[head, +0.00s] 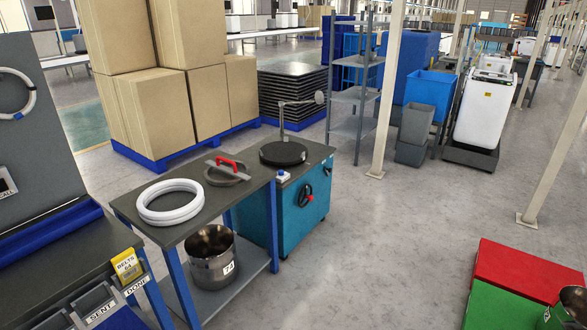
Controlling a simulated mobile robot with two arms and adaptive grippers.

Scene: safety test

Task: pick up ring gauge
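No part labelled as a ring gauge can be read. On the dark-topped bench in the head view lies a round grey piece with a red handle (227,168), which may be the ring gauge. A thick white ring (170,218), like stacked hoops, lies flat to its left. Both rest apart on the bench top (200,225). Neither of my grippers is in view, and nothing is seen holding either piece.
A steel pot (212,272) stands on the bench's lower shelf. A teal machine (297,215) with a round black plate adjoins the bench. A dark desk (60,275) is at left. Red (515,270) and green platforms are lower right. Floor between is clear, with a post (385,110) behind.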

